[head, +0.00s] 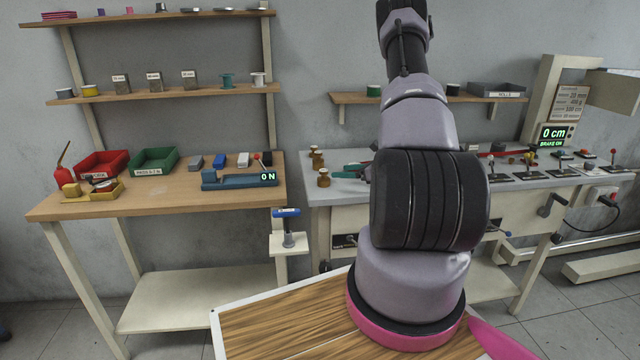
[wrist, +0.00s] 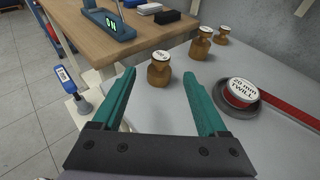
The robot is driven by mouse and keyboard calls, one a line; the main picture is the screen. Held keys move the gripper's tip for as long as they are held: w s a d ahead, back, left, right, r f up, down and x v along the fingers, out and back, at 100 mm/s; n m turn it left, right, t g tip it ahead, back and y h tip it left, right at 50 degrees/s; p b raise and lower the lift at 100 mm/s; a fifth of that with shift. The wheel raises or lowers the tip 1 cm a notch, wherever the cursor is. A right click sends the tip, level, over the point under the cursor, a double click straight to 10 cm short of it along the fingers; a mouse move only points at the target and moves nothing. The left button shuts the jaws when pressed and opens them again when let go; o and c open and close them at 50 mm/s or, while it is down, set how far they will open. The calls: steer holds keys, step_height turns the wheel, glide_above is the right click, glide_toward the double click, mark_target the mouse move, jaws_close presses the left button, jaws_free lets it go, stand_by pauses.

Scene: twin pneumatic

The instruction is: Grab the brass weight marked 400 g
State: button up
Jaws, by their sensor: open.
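Several brass weights with white top labels stand on the grey bench. The nearest brass weight (wrist: 159,74) is upright in the wrist view, ahead of my gripper and between the lines of its fingers; it also shows in the head view (head: 323,179). Its label is small and I cannot read the number surely. Two more brass weights (wrist: 200,43) and (wrist: 221,35) stand farther back. My gripper (wrist: 157,82) has teal fingers, is open and holds nothing. In the head view a teal finger shows just right of the nearest weight; my arm hides the rest.
A ribbon spool (wrist: 240,93) marked twill lies right of my gripper, beside a red strip (wrist: 282,112). A blue-handled tool (wrist: 66,78) stands on a small shelf at left. The wooden bench (head: 100,207) is across a gap.

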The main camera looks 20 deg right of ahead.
mark_target(323, 170)
steer(key=x, duration=0.9)
steer(key=shift+w+a+f, duration=0.1)
steer(key=shift+w+f, duration=0.15)
steer(key=shift+w, duration=0.05)
jaws_close()
